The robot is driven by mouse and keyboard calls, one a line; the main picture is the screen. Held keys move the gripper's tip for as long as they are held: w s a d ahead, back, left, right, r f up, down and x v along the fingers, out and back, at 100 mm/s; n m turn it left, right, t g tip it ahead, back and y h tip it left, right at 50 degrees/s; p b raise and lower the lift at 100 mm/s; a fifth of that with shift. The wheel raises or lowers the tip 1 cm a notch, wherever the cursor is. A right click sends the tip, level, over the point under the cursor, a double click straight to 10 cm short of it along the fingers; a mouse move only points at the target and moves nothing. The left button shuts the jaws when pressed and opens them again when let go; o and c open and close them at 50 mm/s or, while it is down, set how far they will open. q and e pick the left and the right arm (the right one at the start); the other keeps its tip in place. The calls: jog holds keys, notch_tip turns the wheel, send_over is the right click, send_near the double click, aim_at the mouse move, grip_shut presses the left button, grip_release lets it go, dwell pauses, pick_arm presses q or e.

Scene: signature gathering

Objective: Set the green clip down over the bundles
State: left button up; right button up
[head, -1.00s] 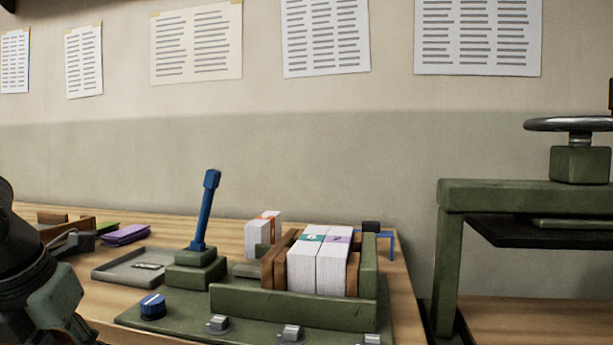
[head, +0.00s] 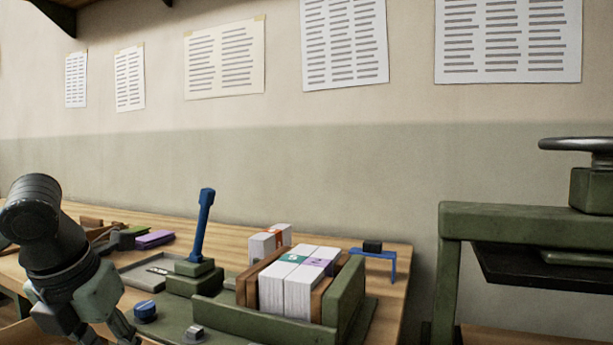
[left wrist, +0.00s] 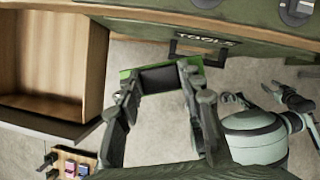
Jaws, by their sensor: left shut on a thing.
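In the left wrist view my left gripper (left wrist: 160,84) is shut on the green clip (left wrist: 158,75), a green bar with a black block between the fingers. In the head view the left gripper (head: 103,337) is at the lower left, its fingertips cut off by the frame and the clip out of sight. Two white bundles stand side by side in the green fixture, one with a teal band (head: 270,280) and one with a purple band (head: 307,285). The left gripper is well left of them.
A blue lever (head: 203,225) stands left of the bundles. Another bundle with an orange band (head: 264,242) is behind them. A blue clip (head: 385,254) with a black block stands to their right. A grey tray (head: 130,278) and a blue knob (head: 146,309) are at left.

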pick_arm(q)
jog(key=shift+r, duration=0.5)
jog(key=shift+w, duration=0.1)
pick_arm(e)
jog(key=shift+s+f, duration=0.4)
jog(key=shift+f, duration=0.3)
pick_arm(q)
jog(key=shift+a+f, duration=0.15)
